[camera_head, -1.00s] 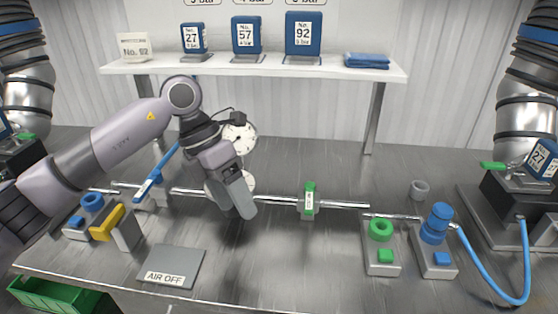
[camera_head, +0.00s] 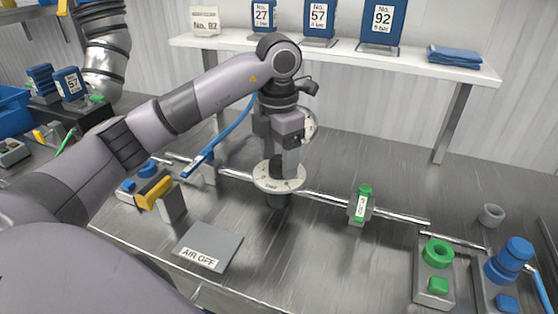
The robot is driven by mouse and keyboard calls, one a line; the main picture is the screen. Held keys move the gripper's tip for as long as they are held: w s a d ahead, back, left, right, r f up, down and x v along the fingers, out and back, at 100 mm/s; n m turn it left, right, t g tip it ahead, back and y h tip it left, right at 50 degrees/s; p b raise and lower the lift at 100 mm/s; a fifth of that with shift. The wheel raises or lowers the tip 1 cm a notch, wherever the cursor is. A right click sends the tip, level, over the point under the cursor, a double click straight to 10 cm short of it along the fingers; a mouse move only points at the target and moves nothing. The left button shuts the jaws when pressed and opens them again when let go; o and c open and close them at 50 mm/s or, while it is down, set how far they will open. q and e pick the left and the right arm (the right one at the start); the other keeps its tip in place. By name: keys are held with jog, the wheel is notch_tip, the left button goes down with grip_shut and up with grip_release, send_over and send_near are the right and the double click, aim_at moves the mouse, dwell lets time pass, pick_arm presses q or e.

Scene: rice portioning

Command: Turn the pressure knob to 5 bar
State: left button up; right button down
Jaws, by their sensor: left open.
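The pressure knob stands on the pipe at the middle, with a round white marked dial plate (camera_head: 263,184) around it and a dark body below. My left gripper (camera_head: 290,165) points down over the dial plate, its fingers at the knob's place. It is open; the fingers and arm hide the knob itself, so I cannot tell whether they touch it or where it points. A round white gauge (camera_head: 311,125) shows partly behind my gripper; its needle is not readable. My right gripper is out of view.
A green-handled valve (camera_head: 362,204) sits on the pipe to the right. A yellow lever (camera_head: 154,190) and a grey AIR OFF plate (camera_head: 208,247) lie in front, left. Blue numbered blocks (camera_head: 383,22) stand on the back shelf (camera_head: 440,68). Bench between plate and green fitting (camera_head: 436,253) is clear.

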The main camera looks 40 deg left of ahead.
pick_arm(q)
jog(key=shift+f, duration=0.55)
jog(key=c, duration=1)
jog(key=m, duration=0.4)
jog(key=shift+m, duration=0.3)
jog(key=m, duration=0.4)
jog(key=shift+w+a+b, duration=0.1)
jog(key=shift+b, duration=0.3)
